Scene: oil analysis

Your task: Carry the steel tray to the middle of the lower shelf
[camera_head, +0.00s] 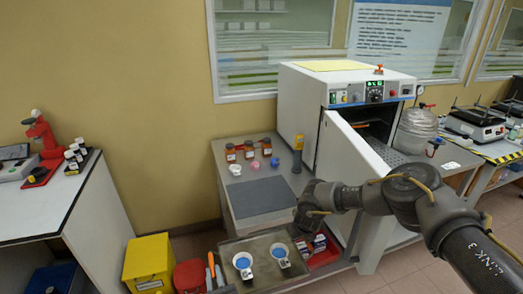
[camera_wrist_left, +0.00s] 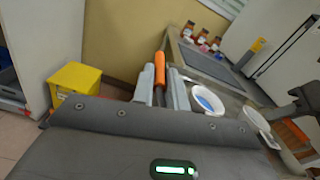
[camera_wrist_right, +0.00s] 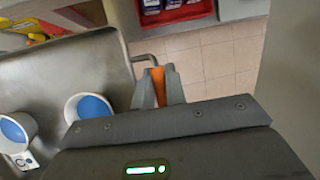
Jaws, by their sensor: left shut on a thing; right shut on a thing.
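The steel tray (camera_head: 262,247) is held in front of the bench, with two white cups with blue contents, (camera_head: 243,263) and (camera_head: 280,253), on it. It also shows in the right wrist view (camera_wrist_right: 75,60). My left gripper (camera_head: 214,272) is shut on the tray's orange handle at the left end (camera_wrist_left: 159,68). My right gripper (camera_wrist_right: 158,90) is shut on the other orange handle (camera_wrist_right: 158,78); in the head view my right arm hides that handle. A white oven (camera_head: 345,88) stands open on the bench. Its inside shows only partly, and I cannot tell its shelves apart.
The oven door (camera_head: 348,155) swings out toward me, right of the tray. A grey mat (camera_head: 260,197), several brown bottles (camera_head: 249,150) and a yellow-topped tool (camera_head: 297,145) are on the bench. Yellow (camera_head: 148,262) and red (camera_head: 189,276) bins stand left; a red crate (camera_head: 325,257) is beside the tray.

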